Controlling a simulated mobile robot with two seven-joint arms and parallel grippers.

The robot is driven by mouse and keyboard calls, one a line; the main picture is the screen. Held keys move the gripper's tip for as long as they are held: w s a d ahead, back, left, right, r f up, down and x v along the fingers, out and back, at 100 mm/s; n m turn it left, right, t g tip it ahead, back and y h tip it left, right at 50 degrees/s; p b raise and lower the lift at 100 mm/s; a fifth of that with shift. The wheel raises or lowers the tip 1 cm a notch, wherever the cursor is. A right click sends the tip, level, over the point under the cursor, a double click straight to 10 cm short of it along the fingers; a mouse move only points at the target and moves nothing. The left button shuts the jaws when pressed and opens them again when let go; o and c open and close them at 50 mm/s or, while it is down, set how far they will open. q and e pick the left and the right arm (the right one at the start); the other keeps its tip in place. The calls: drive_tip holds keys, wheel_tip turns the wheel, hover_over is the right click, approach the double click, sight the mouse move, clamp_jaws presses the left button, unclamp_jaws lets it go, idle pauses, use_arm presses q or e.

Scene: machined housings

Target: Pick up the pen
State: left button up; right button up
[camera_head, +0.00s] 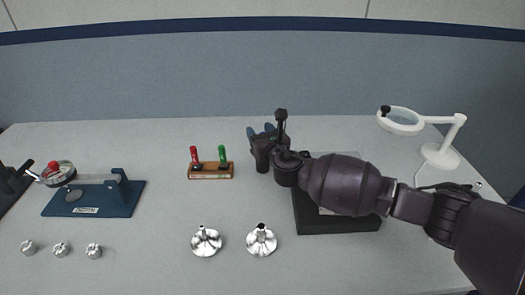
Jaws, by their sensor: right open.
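I cannot make out a pen for certain. A small wooden block (210,171) at the middle of the table holds an upright red-topped piece (194,154) and an upright green-topped piece (222,155); I cannot tell whether either is a pen. My right gripper (261,133) reaches in from the right and is open, just right of the wooden block and apart from it. Its blue-tipped fingers point toward the back of the table. My right wrist and forearm hide part of the table behind them. My left gripper is not in view.
A black-edged plate (340,226) lies partly under my right arm. Two shiny flared metal parts (206,241) (261,240) stand in front. A blue fixture (92,198), a red-marked gauge (58,173) and several small metal parts (61,249) are left. A white magnifier lamp (440,154) stands right.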

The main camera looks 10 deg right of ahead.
clamp_jaws()
drive_tip(key=shift+r, duration=0.1)
